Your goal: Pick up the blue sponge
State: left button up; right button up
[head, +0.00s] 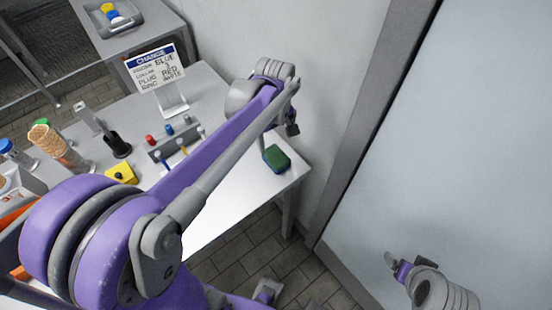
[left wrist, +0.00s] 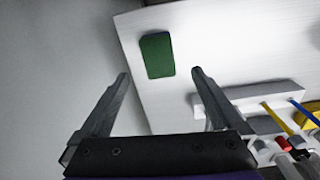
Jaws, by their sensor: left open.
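The sponge (head: 276,158) lies flat near the right corner of the white table in the head view, with a green top and a blue lower side. In the left wrist view the sponge (left wrist: 157,56) shows its green top, ahead of the fingertips. My left gripper (head: 292,129) is above the table's right edge, just above and beyond the sponge in the head view. In the left wrist view the left gripper (left wrist: 160,74) is open and empty, its two fingers apart. My right gripper (head: 392,260) is at the lower right, away from the table; its jaws are unclear.
A grey rack (head: 175,140) with coloured pegs stands left of the sponge. A yellow block (head: 121,174), a cone stack (head: 50,142) and a sign (head: 155,66) stand further left and back. A wall (head: 330,60) is close behind the sponge's table edge.

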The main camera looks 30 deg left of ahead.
aim_at(276, 156)
pick_arm(q)
jog(key=shift+n, duration=0.6)
jog(key=f, duration=0.7)
jog(key=w+f, duration=0.1)
jog(key=f, duration=0.3)
jog(key=shift+w+a+f+b, duration=0.1)
jog(key=shift+a+f+b, duration=0.05)
jog(key=shift+a+b, duration=0.2)
jog(key=c, duration=1.4)
notch_tip(276, 156, up, 10)
jog(key=shift+r+p, duration=0.1)
jog(key=shift+p, duration=0.3)
